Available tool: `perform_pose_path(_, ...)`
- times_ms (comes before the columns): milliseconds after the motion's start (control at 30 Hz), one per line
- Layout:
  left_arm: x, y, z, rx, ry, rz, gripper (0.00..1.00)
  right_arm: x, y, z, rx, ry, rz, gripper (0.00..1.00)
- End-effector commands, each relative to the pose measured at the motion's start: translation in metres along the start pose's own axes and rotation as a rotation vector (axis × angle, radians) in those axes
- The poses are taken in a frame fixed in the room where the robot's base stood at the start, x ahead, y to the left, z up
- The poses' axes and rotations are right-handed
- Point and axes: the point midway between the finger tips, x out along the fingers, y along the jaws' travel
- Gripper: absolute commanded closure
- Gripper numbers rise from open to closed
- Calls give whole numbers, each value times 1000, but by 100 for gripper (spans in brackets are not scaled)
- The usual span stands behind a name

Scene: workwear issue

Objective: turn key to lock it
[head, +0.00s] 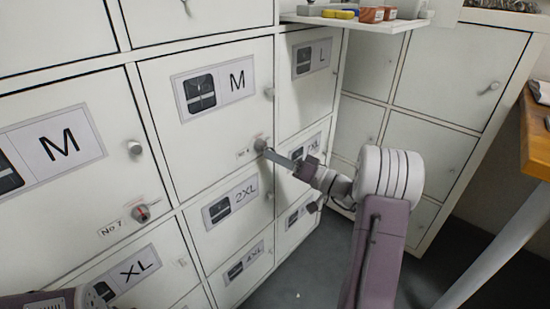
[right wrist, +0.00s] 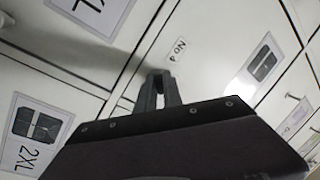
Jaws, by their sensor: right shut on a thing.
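The middle white locker door marked M (head: 213,90) is closed, with a round knob (head: 268,93) at its right edge. A lock (head: 260,145) sits low on that door, beside a small number label. My right gripper (head: 266,150) reaches in from the right, its jaws shut at this lock. The key is hidden between the jaws, so its angle cannot be told. In the right wrist view the narrow fingers (right wrist: 158,88) are together against the door front, near a label reading No 4 (right wrist: 177,57). Only part of my left arm shows at the bottom left, without its jaws.
Closed lockers surround it, including the 2XL door (head: 231,205) below. The left M door has a lock (head: 141,212) by a No 7 label. A shelf (head: 345,21) with small boxes juts out above right. A wooden table (head: 535,130) stands at the right edge.

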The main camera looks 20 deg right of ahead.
Motion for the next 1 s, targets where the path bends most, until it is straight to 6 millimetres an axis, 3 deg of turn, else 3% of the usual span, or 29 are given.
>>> perform_pose_path(1000, 7, 0, 1, 0, 0, 0, 64, 5, -2, -5, -5, 6, -3, 100)
